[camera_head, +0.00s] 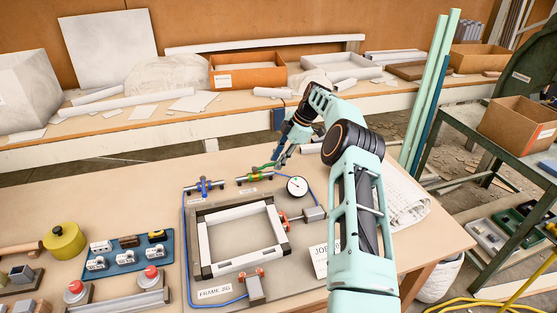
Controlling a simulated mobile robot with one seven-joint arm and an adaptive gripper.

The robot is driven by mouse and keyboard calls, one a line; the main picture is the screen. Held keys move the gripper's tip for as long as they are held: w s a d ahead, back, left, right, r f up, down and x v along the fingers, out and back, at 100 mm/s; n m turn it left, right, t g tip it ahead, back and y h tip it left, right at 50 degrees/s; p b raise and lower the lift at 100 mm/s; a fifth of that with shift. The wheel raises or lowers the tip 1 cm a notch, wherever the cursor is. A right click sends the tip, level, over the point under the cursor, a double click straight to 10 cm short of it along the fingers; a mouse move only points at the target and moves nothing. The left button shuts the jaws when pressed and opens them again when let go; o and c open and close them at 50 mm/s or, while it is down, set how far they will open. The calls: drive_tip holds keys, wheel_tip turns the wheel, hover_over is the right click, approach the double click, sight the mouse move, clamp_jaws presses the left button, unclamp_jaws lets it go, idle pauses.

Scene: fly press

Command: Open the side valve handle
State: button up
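Two small valves stand along the back of the frame jig (190,240). The left valve (204,187) has a blue handle. The right valve (252,178) has a brass-coloured body with a green handle (265,166) pointing up and to the right. My gripper (280,157) is low at the right valve, with its fingertips beside or on the green handle; I cannot tell whether they touch. The fingers are small and dark here, so their opening is unclear. My arm comes in from the right.
A pressure gauge (297,186) stands close to the right of the green-handled valve. A blue hose (188,270) runs round the jig. A blue tray (128,253) and red buttons (151,272) lie left. An orange box (247,71) sits on the back shelf. The table left of the valves is clear.

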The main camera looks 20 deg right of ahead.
drive_tip(key=shift+r, duration=0.1)
drive_tip(key=v, duration=1.2)
idle(0.4)
